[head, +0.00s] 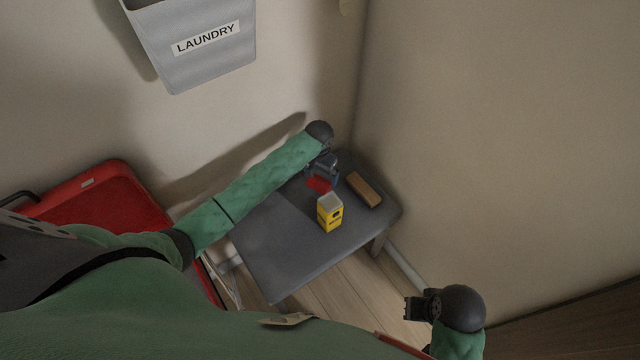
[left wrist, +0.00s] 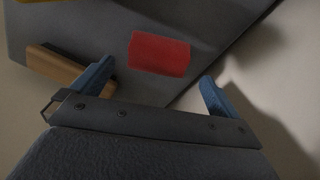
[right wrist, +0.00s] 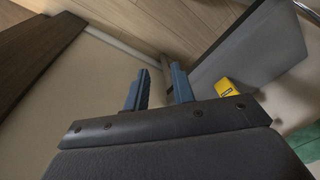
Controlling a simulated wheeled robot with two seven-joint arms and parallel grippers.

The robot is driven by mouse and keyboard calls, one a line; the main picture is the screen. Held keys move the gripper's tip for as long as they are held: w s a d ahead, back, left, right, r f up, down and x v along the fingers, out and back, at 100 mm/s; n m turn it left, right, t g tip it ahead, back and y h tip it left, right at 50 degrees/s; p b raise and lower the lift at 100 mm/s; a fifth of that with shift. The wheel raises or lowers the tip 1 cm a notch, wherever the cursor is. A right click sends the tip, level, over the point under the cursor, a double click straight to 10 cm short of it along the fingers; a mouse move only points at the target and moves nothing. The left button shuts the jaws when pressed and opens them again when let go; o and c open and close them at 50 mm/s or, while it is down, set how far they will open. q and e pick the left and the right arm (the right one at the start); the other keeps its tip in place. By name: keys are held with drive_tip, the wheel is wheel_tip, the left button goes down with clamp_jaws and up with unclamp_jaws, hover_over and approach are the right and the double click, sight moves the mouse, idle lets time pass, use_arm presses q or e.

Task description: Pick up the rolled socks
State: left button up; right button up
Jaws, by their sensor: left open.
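The rolled socks appear as a small red bundle (head: 318,185) on a low grey bench (head: 290,250), partly hidden by my left gripper in the head view. In the left wrist view the red socks (left wrist: 159,54) lie between and beyond the two fingers. My left gripper (head: 324,172) is open, empty and just above the socks; its fingers show apart in the left wrist view (left wrist: 155,88). My right gripper (head: 412,308) is off the bench to the lower right. Its fingers stand apart with nothing between them in the right wrist view (right wrist: 158,88).
A yellow box (head: 330,214) stands on the bench close in front of the socks. A brown wooden block (head: 364,190) lies just right of them. Walls close off the back and right. A grey laundry bin (head: 200,50) hangs on the wall; a red case (head: 105,210) is at left.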

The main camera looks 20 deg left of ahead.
sight(320, 179)
use_arm(q)
drive_tip(key=shift+d+f, duration=0.1)
drive_tip(key=shift+f, duration=0.6)
wheel_tip(320, 179, down, 3)
drive_tip(key=shift+f+p, duration=0.1)
drive_tip(key=shift+p, duration=0.45)
drive_tip(key=shift+f, duration=0.55)
drive_tip(key=c, duration=1)
use_arm(e)
drive_tip(key=f, duration=0.2)
drive_tip(key=w+f, duration=0.1)
drive_tip(key=f, duration=0.1)
drive_tip(key=shift+w, duration=0.15)
use_arm(q)
drive_tip(key=shift+w+r, duration=0.1)
